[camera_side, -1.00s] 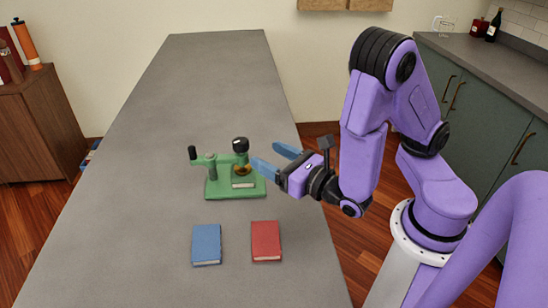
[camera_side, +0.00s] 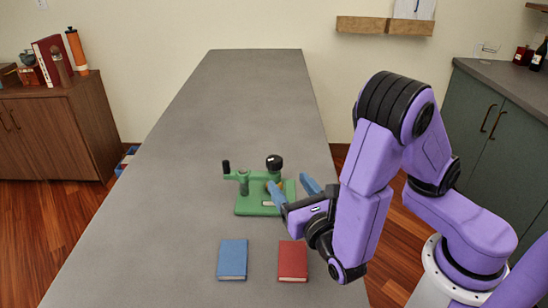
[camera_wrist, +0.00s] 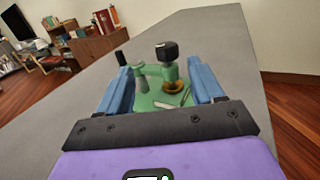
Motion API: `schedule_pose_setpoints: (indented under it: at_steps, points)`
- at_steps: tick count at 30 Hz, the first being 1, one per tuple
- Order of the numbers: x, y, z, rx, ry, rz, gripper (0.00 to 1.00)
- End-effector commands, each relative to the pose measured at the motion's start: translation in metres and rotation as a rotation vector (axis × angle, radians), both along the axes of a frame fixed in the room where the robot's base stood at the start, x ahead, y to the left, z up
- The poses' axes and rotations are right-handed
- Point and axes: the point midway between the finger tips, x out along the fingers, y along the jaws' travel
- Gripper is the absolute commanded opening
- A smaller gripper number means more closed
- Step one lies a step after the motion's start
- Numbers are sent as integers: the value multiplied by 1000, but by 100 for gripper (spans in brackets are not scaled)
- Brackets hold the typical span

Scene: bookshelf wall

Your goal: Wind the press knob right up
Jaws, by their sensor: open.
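The green press (camera_side: 243,207) stands on the grey table, with a black knob (camera_side: 274,162) on top of its column. An arm reaches left from the column to an upright black grip (camera_side: 226,166). My gripper (camera_side: 289,182) is open and empty at the near right of the press, its blue fingers pointing at it. In the wrist view the knob (camera_wrist: 167,50) shows beyond and between the fingers (camera_wrist: 165,70), above a brass disc (camera_wrist: 173,86). The near finger partly hides the press in the side view. Whether a finger touches it I cannot tell.
A blue book (camera_side: 232,259) and a red book (camera_side: 293,261) lie flat on the table in front of the press. The table (camera_side: 250,100) is bare behind the press and to its left. A wooden cabinet (camera_side: 62,135) stands apart at the left.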

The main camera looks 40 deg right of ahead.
Motion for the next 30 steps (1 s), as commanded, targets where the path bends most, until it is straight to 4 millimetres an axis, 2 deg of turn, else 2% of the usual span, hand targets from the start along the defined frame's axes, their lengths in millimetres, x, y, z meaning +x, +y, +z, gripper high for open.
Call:
schedule_pose_setpoints:
  at_steps: [1,6,14,20,30]
  points:
    - [-5,9,-1,3,3,-30,67]
    - [-21,25,-5,8,19,-129,67]
    - [-31,32,-8,11,32,-189,67]
    - [-13,20,-8,11,32,-193,67]
    - [41,-14,-8,12,31,-194,67]
